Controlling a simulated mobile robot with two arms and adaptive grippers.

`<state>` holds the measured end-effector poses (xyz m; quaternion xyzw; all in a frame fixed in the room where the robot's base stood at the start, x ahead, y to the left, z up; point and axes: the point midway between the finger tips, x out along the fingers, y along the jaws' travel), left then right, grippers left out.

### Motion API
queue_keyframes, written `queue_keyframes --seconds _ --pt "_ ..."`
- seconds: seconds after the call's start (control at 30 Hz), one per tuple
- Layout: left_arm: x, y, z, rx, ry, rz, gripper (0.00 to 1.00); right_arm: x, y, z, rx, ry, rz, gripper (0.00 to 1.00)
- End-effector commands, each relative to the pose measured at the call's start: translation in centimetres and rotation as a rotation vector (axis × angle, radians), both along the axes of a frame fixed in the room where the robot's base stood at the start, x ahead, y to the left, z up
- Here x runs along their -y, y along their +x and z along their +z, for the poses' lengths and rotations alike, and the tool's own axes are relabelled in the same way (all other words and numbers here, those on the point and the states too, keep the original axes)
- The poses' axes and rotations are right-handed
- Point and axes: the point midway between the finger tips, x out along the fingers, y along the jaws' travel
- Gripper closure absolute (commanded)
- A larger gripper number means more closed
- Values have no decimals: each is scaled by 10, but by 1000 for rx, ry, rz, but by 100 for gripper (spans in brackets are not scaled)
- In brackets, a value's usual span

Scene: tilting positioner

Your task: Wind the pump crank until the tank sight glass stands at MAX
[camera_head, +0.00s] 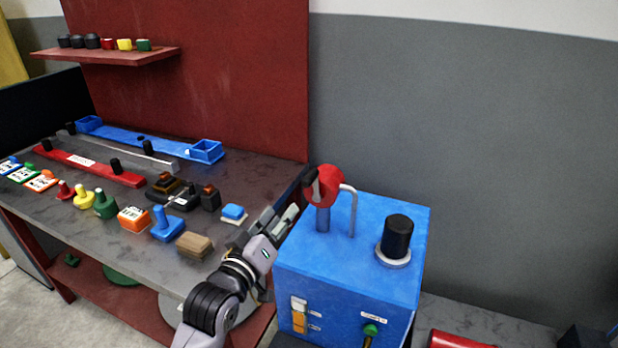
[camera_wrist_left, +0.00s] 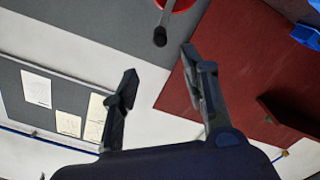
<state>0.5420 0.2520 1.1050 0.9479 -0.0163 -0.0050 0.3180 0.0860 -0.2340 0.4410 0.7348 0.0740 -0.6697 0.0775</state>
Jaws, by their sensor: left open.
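A blue tank box (camera_head: 345,265) stands at the right end of the bench. On its top are a red crank wheel (camera_head: 328,182) with a dark handle, and a bent grey pipe. A sight glass (camera_head: 299,313) with white above yellow is on its front; its small labels are not readable. My left gripper (camera_head: 279,217) is open and empty, just left of the crank. In the left wrist view the open fingers (camera_wrist_left: 158,62) point at the dark crank handle (camera_wrist_left: 160,37), which lies beyond the tips, apart from them. The red wheel (camera_wrist_left: 178,4) is cut off at the top edge. My right gripper is not in view.
A black knob (camera_head: 397,237) stands on the box top, and a green-ended fitting (camera_head: 370,331) is on its front. The bench (camera_head: 130,255) at left holds several coloured knobs, blocks and rails. A red panel (camera_head: 215,75) rises behind it.

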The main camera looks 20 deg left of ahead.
Motion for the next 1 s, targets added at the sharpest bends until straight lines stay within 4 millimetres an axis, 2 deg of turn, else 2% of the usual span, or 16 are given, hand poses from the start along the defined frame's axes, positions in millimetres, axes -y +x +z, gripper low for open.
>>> queue_keyframes --seconds 0.4,0.6,0.8,1.0 --pt "3 91 3 1 1 -1 59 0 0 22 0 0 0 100" --pt "4 129 2 -1 2 1 59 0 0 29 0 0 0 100" --pt "6 150 1 0 2 0 59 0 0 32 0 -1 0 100" --pt "6 156 0 0 2 0 59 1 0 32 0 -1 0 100"
